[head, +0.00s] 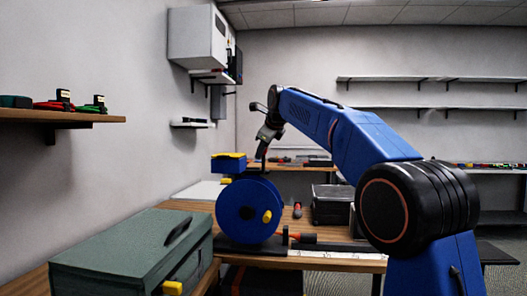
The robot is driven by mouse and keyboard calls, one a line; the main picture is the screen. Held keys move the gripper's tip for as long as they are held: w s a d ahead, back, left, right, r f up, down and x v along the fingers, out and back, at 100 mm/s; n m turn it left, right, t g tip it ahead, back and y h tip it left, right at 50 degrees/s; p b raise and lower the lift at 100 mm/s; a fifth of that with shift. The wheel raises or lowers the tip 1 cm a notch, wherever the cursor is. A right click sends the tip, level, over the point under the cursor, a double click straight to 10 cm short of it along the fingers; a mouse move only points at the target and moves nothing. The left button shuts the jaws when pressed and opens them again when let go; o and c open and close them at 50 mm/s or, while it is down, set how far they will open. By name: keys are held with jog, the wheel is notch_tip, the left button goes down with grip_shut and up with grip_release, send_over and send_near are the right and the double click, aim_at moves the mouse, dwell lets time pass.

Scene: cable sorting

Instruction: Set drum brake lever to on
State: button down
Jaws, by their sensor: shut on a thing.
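A blue drum (237,211) with a yellow knob (267,216) on its face stands upright on a dark base (238,248) on the wooden bench. My gripper (262,152) is above the drum's upper right rim, small and pointing down. It is shut on a thin dark upright bar (263,164); I cannot tell for sure whether this is the drum brake lever. The bar's lower end is hidden at the drum. No on or off marking can be read.
A green case (130,250) stands at the front left. A blue and yellow box (229,164) is behind the drum. A black case (331,204) and a red-tipped tool (298,209) lie to the right. An orange and black piece (303,237) is beside the drum base.

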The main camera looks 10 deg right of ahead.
jog(key=shift+d+f, duration=0.1)
jog(key=shift+f, duration=0.05)
jog(key=c, duration=1.5)
grip_release()
jog(key=shift+o, duration=0.2)
jog(key=shift+s+r, duration=0.3)
jog(key=shift+r, duration=0.1)
jog(key=v, duration=1.6)
jog(key=shift+s, duration=0.2)
jog(key=shift+d+r, duration=0.1)
jog(key=shift+d, duration=0.05)
